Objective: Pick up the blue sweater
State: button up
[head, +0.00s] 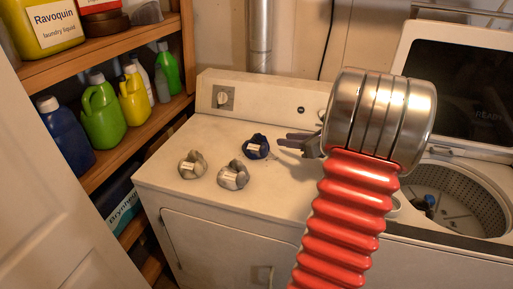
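A small dark blue bundle with a pale label (256,147), which looks like the blue sweater, lies on the white dryer top (285,185). My gripper (283,140) is just right of it, with its grey fingers pointing left towards it. The two fingers show apart, and nothing is seen between them. A narrow gap seems to lie between the fingertips and the bundle. My silver wrist and red arm hide part of the dryer top on the right.
Two grey-beige bundles, one at left (192,164) and one nearer the front (233,175), lie close by. The dryer's back panel (260,98) rises behind. The open washer (455,195) is at right, with something blue (430,202) inside. Shelves of bottles (104,112) stand at left.

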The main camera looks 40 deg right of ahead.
aim_at(264, 137)
jog(key=x, duration=0.8)
jog(key=shift+w+f, duration=0.1)
jog(key=shift+w, duration=0.05)
jog(key=shift+x, duration=2.5)
jog(key=shift+c, duration=0.5)
grip_shut()
